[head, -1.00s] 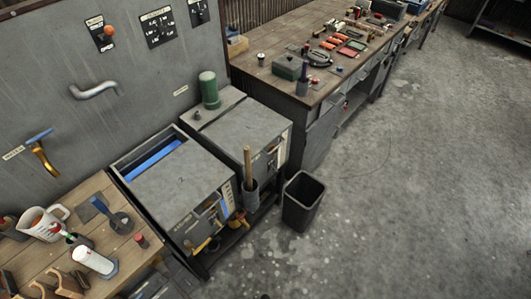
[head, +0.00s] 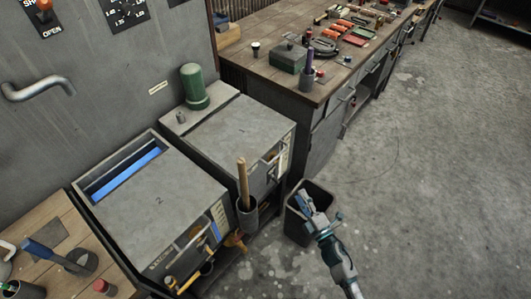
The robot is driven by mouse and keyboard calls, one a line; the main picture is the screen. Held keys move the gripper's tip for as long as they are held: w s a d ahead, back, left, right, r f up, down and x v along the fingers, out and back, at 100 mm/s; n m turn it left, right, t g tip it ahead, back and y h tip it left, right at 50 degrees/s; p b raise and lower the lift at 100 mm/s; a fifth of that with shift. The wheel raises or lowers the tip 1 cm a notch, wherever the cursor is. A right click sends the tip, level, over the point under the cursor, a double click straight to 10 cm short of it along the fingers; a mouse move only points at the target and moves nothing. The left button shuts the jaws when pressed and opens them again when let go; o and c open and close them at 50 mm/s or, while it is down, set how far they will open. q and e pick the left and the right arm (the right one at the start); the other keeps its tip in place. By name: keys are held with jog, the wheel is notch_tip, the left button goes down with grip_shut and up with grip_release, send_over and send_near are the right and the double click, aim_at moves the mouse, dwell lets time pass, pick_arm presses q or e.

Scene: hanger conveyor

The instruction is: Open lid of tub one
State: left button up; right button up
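Two grey metal tubs stand side by side against the wall. The nearer tub's lid (head: 165,195) is marked 2, and a slot at its back shows blue inside. The farther tub's flat grey lid (head: 238,130) carries a faint mark that I cannot read clearly; it looks shut. A handle (head: 272,153) shows on that tub's front. My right gripper (head: 306,202) is in front of the tubs, over the black bin, apart from the lid and handle. Its fingers are too small to tell open from shut. My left gripper is not in view.
A black bin (head: 293,225) stands on the floor under my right gripper. A wooden handle (head: 243,182) sticks up from a holder between the tub fronts. A green canister (head: 194,86) stands behind the farther tub. A cluttered workbench (head: 285,83) lies beyond. Open floor is at right.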

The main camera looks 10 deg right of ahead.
aim_at(277, 155)
jog(key=shift+n, duration=0.3)
jog(key=x, duration=0.6)
jog(key=r+x, duration=0.1)
jog(key=x, duration=0.5)
jog(key=r+x, duration=0.1)
jog(key=x, duration=0.4)
jog(key=shift+w+a+r, duration=0.15)
jog(key=shift+a, duration=0.3)
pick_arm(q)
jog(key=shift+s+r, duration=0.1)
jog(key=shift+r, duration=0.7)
pick_arm(e)
grip_shut()
